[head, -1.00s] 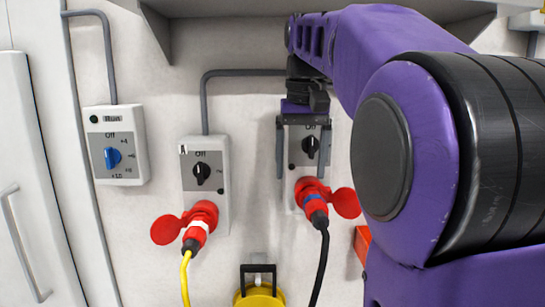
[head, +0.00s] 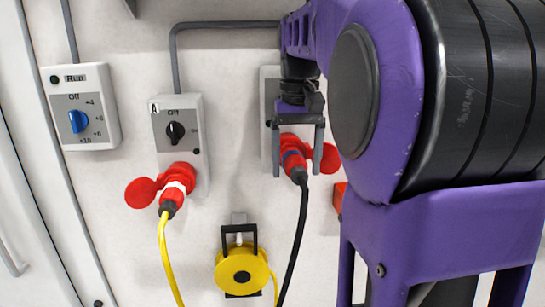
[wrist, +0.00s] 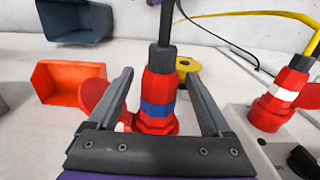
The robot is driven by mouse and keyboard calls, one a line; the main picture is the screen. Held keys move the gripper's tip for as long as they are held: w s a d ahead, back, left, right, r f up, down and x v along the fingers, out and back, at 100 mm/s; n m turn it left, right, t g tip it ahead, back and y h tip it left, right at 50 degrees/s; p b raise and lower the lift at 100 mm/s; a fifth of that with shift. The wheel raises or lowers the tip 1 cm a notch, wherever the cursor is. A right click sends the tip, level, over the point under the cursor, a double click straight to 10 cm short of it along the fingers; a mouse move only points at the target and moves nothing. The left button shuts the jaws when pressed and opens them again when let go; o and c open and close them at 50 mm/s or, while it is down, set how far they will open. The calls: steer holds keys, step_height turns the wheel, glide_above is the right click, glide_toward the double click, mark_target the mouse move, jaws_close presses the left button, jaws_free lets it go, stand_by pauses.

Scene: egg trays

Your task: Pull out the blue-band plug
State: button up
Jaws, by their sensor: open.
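The blue-band plug (head: 293,163) is red with a blue ring and a black cable hanging down. It sits in the red socket at the bottom of the right grey switch box (head: 268,128). My gripper (head: 297,173) is open in front of that box, with one finger on each side of the plug. In the wrist view the plug (wrist: 158,88) stands between the two open fingers, with a gap on both sides. The box's switch knob is hidden behind my gripper in the head view.
A white-band plug (head: 174,192) with a yellow cable sits in the middle switch box (head: 191,112). A box with a blue knob (head: 78,122) hangs at the left. A yellow reel (head: 229,270) hangs below. An orange bin (wrist: 60,75) and a dark blue bin (wrist: 75,22) lie beyond my gripper.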

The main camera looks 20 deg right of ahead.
mark_target(301, 173)
steer(key=shift+r, duration=0.1)
jaws_close()
stand_by(0.4)
steer(key=shift+s+a+b, duration=0.25)
steer(key=shift+s, duration=0.5)
steer(key=shift+s+a+b, duration=0.2)
steer(key=shift+s+b, duration=0.1)
steer(key=shift+s, duration=0.45)
steer(key=shift+s+a+b, duration=0.25)
steer(key=shift+s, duration=0.5)
steer(key=shift+s, duration=0.15)
